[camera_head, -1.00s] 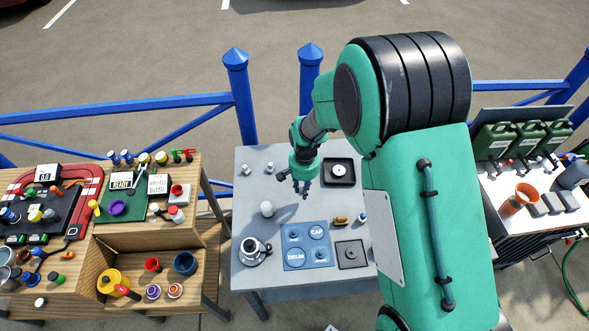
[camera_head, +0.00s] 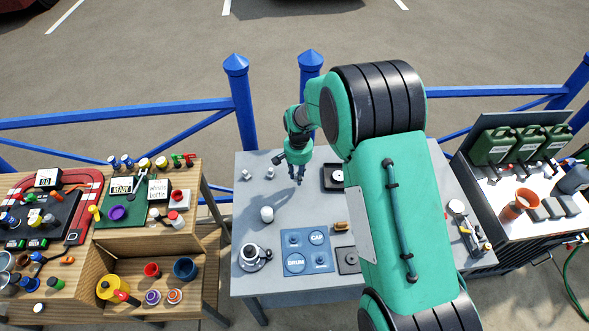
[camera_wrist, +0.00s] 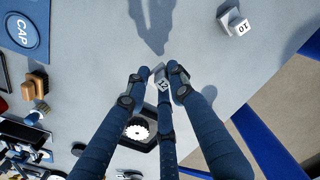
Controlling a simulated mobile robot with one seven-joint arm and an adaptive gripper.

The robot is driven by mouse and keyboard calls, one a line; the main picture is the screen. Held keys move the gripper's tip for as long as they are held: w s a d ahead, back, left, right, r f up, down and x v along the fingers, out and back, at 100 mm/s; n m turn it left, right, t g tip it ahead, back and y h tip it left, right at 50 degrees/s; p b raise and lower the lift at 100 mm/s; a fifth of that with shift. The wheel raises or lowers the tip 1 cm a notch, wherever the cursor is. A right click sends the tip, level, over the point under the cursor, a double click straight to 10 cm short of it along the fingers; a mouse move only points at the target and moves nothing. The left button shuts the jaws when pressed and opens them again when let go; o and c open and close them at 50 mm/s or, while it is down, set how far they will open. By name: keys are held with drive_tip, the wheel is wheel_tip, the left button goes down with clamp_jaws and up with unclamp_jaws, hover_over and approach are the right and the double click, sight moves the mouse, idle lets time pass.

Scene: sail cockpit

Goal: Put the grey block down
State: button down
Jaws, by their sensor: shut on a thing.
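My gripper (camera_head: 298,179) points down over the grey table, beside the black square dish. In the wrist view its three fingers (camera_wrist: 162,76) are closed around a small grey block (camera_wrist: 162,84) with a number on its face, apparently 12. The block is mostly hidden between the fingertips, and in the head view it is too small to make out. It seems to hang above the tabletop (camera_wrist: 90,60), with the gripper's shadow falling on the table; the exact gap is hard to tell. A similar block (camera_wrist: 233,22) marked 10 stands apart on the table.
The black dish (camera_head: 326,185) with a pale disc is close to the gripper. A blue board (camera_head: 305,266) marked DRUM and CAP, a white rounded piece (camera_head: 267,214) and a cup-like part (camera_head: 252,254) stand nearer.

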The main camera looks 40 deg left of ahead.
drive_tip(key=shift+w+a+f, duration=0.15)
drive_tip(key=shift+w+a, duration=0.9)
drive_tip(key=shift+a, duration=0.25)
drive_tip(key=shift+w+a+f, duration=0.15)
drive_tip(key=shift+w+a, duration=0.85)
drive_tip(key=shift+a, duration=0.25)
drive_tip(key=shift+f, duration=0.1)
drive_tip(key=shift+f, duration=1.65)
drive_tip(key=shift+f, duration=0.1)
drive_tip(key=c, duration=1.5)
unclamp_jaws()
wheel_tip(320, 180, up, 12)
drive_tip(key=shift+r, duration=0.1)
